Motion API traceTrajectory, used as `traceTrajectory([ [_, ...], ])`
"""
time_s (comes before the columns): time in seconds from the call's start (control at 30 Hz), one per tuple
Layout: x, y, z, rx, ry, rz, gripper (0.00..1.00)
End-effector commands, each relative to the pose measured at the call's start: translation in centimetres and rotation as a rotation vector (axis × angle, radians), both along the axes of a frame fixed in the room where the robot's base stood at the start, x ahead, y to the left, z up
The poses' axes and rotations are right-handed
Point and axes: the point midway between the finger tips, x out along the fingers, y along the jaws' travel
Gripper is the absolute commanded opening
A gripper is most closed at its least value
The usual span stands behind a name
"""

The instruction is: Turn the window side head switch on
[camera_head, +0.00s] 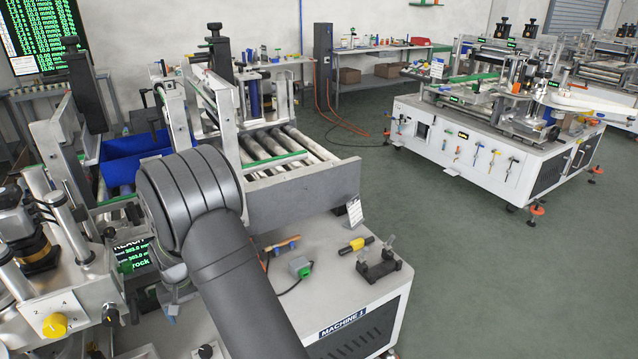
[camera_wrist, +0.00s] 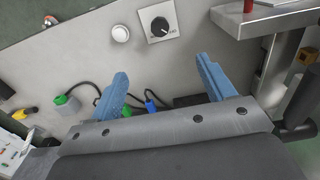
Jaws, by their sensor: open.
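In the wrist view, a black rotary knob (camera_wrist: 160,26) on a white square plate is set in a grey panel, just beyond my fingertips. Its markings are too small to read, so I cannot tell whether it is the window side head switch or how it is set. My gripper (camera_wrist: 161,66) is open and empty, its two blue fingers apart and below the knob in the picture. In the head view, a yellow knob (camera_head: 54,324) on a numbered white plate sits at the lower left. My dark arm hides much of the machine front there, and the fingers are not clear.
A white round button (camera_wrist: 120,34) sits left of the black knob. A metal ledge (camera_wrist: 265,18) juts out at the upper right. A green-and-grey connector (camera_wrist: 66,104) and black cables lie at the left. In the head view, a roller conveyor (camera_head: 285,150) stands behind my arm.

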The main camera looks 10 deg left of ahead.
Motion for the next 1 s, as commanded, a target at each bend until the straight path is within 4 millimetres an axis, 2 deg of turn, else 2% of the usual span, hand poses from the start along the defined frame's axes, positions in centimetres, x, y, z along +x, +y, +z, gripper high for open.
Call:
traceTrajectory([
  [0.03, 0.0, -0.1, -0.9, -0.003, 0.001, 0.0, 0.65],
  [0.07, 0.0, -0.1, -1.1, -0.002, 0.001, 0.0, 0.59],
  [0.27, 0.0, -0.1, -2.6, -0.003, 0.001, 0.0, 0.59],
  [0.8, -0.1, -0.1, -13.4, -0.004, 0.002, 0.0, 0.59],
  [1.0, 0.0, -0.1, -16.5, -0.001, 0.001, 0.0, 0.59],
])
